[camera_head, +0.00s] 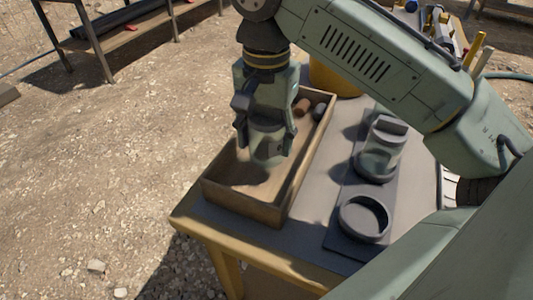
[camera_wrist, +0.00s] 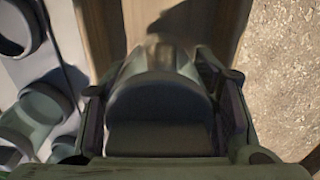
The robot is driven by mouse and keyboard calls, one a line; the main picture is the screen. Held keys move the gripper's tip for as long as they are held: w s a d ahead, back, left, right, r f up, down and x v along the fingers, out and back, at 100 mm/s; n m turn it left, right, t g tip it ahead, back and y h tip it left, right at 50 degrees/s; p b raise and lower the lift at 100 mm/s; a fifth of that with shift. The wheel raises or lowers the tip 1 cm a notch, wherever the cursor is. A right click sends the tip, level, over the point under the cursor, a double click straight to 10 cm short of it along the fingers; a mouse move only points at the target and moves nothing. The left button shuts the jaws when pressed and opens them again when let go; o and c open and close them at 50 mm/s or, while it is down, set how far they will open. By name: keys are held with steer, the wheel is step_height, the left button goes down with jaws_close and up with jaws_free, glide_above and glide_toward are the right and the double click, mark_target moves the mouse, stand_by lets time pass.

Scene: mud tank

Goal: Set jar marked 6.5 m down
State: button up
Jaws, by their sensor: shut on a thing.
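My gripper (camera_head: 266,112) is shut on a glass jar (camera_head: 267,149) with a dark lid, held upright over the near part of a wooden tray (camera_head: 242,203). The jar's dark lid (camera_wrist: 160,108) fills the middle of the wrist view between my fingers. I cannot read a mark on it. A second jar (camera_head: 380,150) with a dark lid stands in a ring holder on a dark board to the right. An empty dark ring holder (camera_head: 364,218) is on the same board, nearer the front. Whether the held jar touches the tray floor is unclear.
The tray holds a brown cork-like piece (camera_head: 302,107) and a dark round piece (camera_head: 319,112) at its far end. The yellow-edged table (camera_head: 200,222) ends just left of the tray. A yellow container (camera_head: 335,78) stands behind.

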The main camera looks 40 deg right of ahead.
mark_target(266, 148)
steer(key=shift+f+b, duration=0.8)
steer(key=shift+f, duration=0.5)
steer(key=shift+f, duration=0.2)
steer(key=o, duration=1.5)
steer(key=shift+c, duration=0.2)
steer(key=shift+r, duration=0.1)
step_height(266, 148, up, 12)
steer(key=p, duration=1.1)
steer(key=shift+r, duration=0.15)
